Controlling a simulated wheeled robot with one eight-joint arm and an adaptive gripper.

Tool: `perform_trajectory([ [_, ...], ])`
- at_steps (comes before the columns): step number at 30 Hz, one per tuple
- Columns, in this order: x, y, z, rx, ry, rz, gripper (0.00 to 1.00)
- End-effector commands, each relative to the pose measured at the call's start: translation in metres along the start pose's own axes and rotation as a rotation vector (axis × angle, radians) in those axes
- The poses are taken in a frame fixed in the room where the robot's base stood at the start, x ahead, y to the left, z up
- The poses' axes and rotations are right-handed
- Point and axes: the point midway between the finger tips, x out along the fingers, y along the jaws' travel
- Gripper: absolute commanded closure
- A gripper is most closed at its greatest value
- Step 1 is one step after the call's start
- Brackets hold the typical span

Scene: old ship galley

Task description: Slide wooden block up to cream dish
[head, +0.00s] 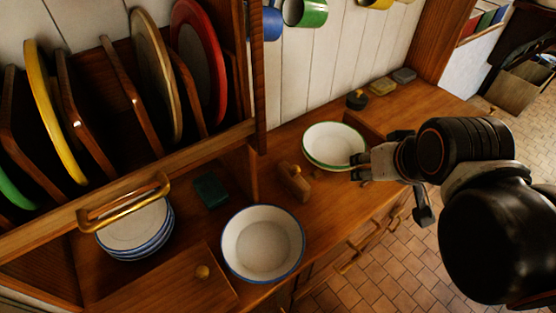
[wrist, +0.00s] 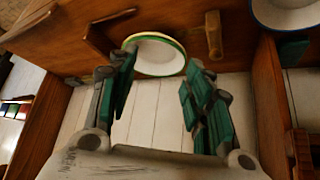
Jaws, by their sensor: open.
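The wooden block (head: 294,182) is a small brown upright piece on the wooden counter, and it also shows in the wrist view (wrist: 213,36). The cream dish (head: 332,143) is a round bowl with a green rim, just right of and behind the block in the head view, with a small gap between them. It shows between my fingertips in the wrist view (wrist: 157,56). My gripper (head: 359,167) is open and empty at the dish's right front side; its green-padded fingers (wrist: 160,75) are spread apart. Whether a finger touches the dish I cannot tell.
A blue-rimmed bowl (head: 263,277) stands nearer on the counter, left of the block. A dark green box (head: 211,190) and stacked plates (head: 134,232) are further left. A plate rack (head: 110,178) rises at left.

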Motion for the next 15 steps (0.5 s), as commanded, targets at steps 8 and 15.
perform_trajectory([
  [8,-0.004,-0.006,-0.017,0.028,-0.041,-0.008,0.54],
  [15,-0.006,-0.015,-0.038,0.069,-0.101,-0.015,0.54],
])
